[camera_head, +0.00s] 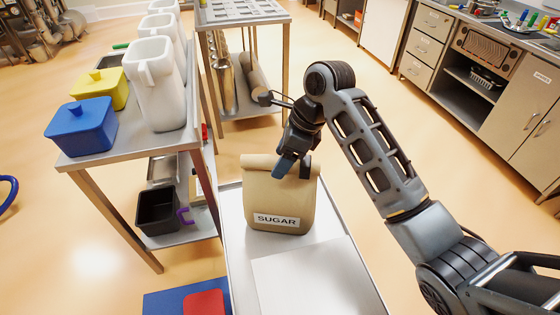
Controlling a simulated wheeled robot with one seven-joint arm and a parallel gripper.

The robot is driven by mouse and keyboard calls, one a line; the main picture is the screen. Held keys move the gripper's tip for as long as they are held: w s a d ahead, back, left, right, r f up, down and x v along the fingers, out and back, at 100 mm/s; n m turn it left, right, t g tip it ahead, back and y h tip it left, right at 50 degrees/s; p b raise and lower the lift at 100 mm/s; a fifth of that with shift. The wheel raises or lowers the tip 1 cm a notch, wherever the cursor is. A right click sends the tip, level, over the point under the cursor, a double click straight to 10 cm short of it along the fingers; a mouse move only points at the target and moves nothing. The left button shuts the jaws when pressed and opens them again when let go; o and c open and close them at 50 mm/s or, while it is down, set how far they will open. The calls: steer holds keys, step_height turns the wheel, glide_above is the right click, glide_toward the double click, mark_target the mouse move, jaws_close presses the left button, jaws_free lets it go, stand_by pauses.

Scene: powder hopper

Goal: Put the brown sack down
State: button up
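The brown sack (272,198) is a tan bag with a rolled top and a white label reading SUGAR. It stands upright on a grey metal surface (237,255) in the middle of the picture. My gripper (293,169) is at the top right of the sack, with one blue-tipped finger in front of the rolled top and a dark finger near its right edge. I cannot tell whether the fingers clamp the fold. I cannot tell whether the sack's base bears fully on the surface.
A metal table at left holds a blue box (82,128), a yellow box (100,90) and white pitchers (158,88). A black bin (158,211) sits on its lower shelf. A pale flat panel (312,277) lies in front of the sack. Open floor lies at right.

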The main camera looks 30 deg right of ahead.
steer(key=p+v, duration=0.1)
steer(key=v, duration=0.9)
steer(key=shift+s+d+r, duration=0.1)
steer(key=shift+d, duration=0.15)
